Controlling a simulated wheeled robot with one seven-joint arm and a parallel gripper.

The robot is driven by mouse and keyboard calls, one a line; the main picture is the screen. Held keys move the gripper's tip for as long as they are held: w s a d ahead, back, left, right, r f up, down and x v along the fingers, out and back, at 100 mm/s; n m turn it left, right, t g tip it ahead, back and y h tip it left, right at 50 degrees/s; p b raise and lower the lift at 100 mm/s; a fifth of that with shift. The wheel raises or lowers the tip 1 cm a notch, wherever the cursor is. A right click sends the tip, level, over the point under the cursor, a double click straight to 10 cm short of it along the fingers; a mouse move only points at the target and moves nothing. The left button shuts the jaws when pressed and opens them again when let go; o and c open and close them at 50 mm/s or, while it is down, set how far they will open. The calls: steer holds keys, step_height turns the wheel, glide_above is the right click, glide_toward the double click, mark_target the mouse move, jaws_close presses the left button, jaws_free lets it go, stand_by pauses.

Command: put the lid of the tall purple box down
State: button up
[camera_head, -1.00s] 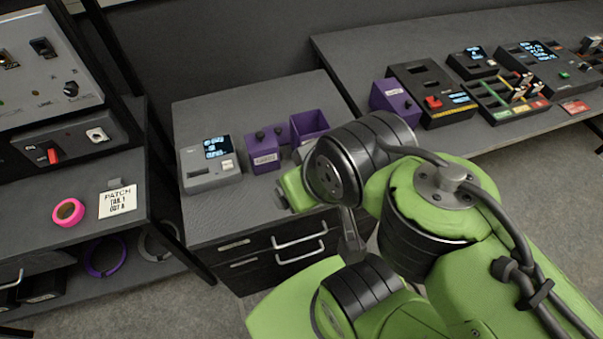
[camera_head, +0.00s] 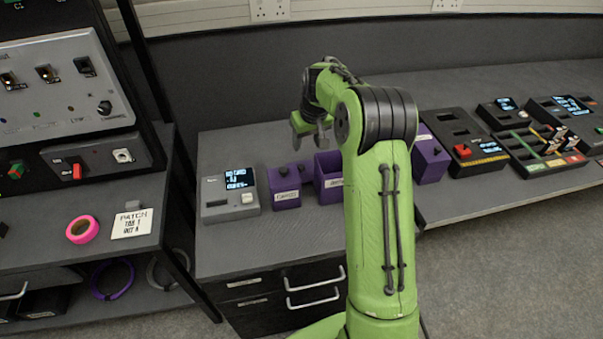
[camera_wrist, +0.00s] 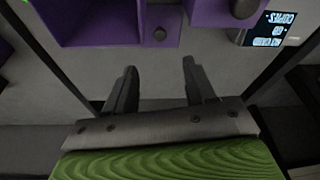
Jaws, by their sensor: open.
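An open-topped purple box (camera_head: 328,192) stands on the grey desk; I look into it in the wrist view (camera_wrist: 98,40). A shorter purple box with a dark knob (camera_head: 286,192) stands left of it, also in the wrist view (camera_wrist: 212,14). A small purple lid-like piece with a dark knob (camera_wrist: 159,20) sits between them. Another purple box (camera_head: 430,158) stands farther right, partly behind my arm. Which one the task calls tall is not certain. My gripper (camera_head: 315,143) is open and empty above the back of the desk; in the wrist view its fingers (camera_wrist: 160,78) are apart, touching nothing.
A grey device with a display (camera_head: 230,194) stands left of the boxes. A black device with a red button (camera_head: 462,145) and several other units stand on the right bench. A rack with a pink tape roll (camera_head: 82,229) is at left. The desk front is clear.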

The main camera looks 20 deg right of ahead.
mark_target(301, 166)
steer(key=b+x, duration=0.2)
steer(key=x, duration=1.1)
steer(key=shift+f, duration=0.2)
steer(key=shift+r, duration=0.1)
steer(key=shift+c, duration=0.2)
jaws_close()
